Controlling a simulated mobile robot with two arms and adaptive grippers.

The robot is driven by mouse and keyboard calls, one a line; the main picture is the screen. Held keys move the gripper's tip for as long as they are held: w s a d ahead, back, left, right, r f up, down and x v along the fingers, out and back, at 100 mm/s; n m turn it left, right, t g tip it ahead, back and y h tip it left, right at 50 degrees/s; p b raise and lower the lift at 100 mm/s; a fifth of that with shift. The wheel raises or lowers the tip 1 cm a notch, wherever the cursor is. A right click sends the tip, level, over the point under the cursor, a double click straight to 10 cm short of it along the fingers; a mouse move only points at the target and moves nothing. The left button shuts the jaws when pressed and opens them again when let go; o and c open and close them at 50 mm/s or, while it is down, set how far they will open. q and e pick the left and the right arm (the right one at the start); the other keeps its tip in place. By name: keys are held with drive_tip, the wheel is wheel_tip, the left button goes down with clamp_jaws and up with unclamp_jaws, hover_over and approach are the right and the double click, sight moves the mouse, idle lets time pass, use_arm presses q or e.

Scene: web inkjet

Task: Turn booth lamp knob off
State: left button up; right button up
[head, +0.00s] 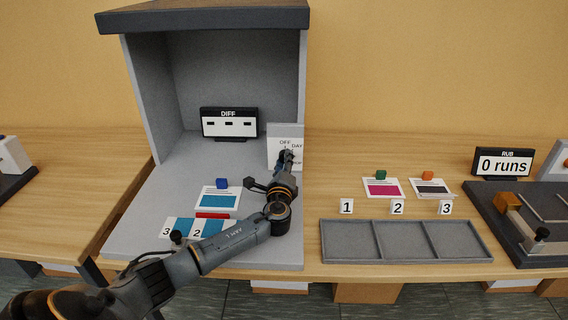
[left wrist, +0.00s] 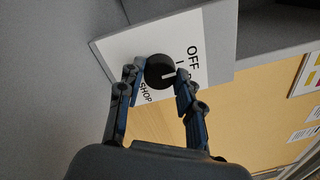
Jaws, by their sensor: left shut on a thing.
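A white lamp panel (head: 274,148) with printed labels stands at the right inner side of the grey booth (head: 170,155). In the left wrist view, the panel (left wrist: 215,45) shows OFF to the right of a round black knob (left wrist: 157,68) and SHOP below left. A pale mark shows on the knob's right side, on the OFF side; its exact setting is hard to tell. My left gripper (head: 287,157) reaches the panel, and in the left wrist view its two fingers (left wrist: 160,80) are shut on the knob, one on each side. My right gripper is out of view.
A DIFF display (head: 229,123) stands at the booth's back. A blue-block card (head: 218,198) and numbered blue swatches lie on the booth floor beside my arm. Right of the booth are a grey three-part tray (head: 406,258), two sample cards and a RUB display (head: 503,162).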

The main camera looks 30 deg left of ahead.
use_arm(q)
drive_tip(key=o, duration=1.1)
drive_tip(key=shift+o, duration=0.4)
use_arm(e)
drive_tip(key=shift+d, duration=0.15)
use_arm(q)
drive_tip(key=v, duration=1.2)
